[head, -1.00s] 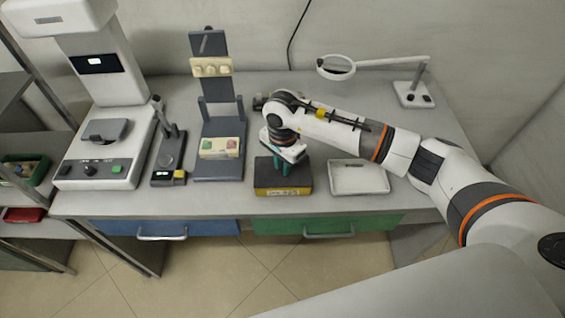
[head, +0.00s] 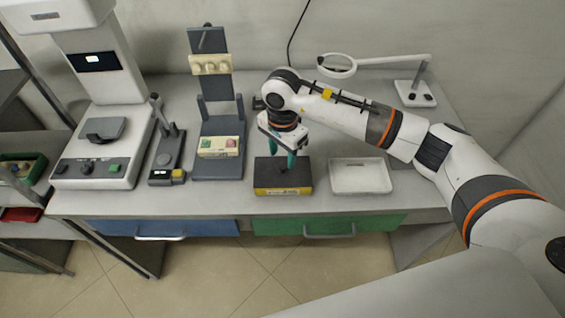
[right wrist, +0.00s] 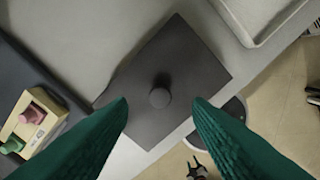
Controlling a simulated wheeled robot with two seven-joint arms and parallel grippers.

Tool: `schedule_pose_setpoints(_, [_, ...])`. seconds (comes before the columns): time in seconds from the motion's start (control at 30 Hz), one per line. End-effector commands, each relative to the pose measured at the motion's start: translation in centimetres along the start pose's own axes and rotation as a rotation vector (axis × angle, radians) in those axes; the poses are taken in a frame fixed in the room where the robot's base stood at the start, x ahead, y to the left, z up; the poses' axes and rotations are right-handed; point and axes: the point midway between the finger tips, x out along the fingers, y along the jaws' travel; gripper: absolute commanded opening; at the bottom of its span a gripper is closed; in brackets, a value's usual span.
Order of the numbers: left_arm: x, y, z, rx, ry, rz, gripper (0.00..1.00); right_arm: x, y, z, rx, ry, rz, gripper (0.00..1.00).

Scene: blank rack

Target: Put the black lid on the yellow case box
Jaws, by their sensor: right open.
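The yellow case box (head: 284,191) stands near the front edge of the bench, its yellow labelled front showing. The black lid (head: 265,176) lies flat on top of it, with no clear gap in the head view. In the right wrist view the lid (right wrist: 185,60) is a dark rectangle with a round knob (right wrist: 160,97), and it hides most of the box. My right gripper (head: 281,167) is over the lid, its teal fingers spread apart and empty. In the right wrist view the fingers (right wrist: 160,101) stand either side of the knob, clear of it. My left gripper is out of view.
An empty white tray (head: 361,178) is right of the box. A dark stand with a cream block (head: 219,147) is to its left. A magnifier lamp (head: 414,93) stands at the back right, and a large white instrument (head: 99,165) at the left.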

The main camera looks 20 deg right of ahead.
Motion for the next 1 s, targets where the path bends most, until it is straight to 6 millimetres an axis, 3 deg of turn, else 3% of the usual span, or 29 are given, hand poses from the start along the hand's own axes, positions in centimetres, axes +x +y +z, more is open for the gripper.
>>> schedule_pose_setpoints(0.2, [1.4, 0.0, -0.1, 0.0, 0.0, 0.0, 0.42, -4.4, 0.1, 0.0, -0.002, -0.002, 0.004, 0.46])
schedule_pose_setpoints(0.4, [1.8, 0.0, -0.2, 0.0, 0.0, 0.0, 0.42, -6.9, 0.1, 0.0, -0.001, -0.001, 0.002, 0.46])
schedule_pose_setpoints(1.0, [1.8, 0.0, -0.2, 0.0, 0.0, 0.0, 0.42, -7.4, 0.0, -0.1, -0.001, 0.003, 0.001, 0.46])
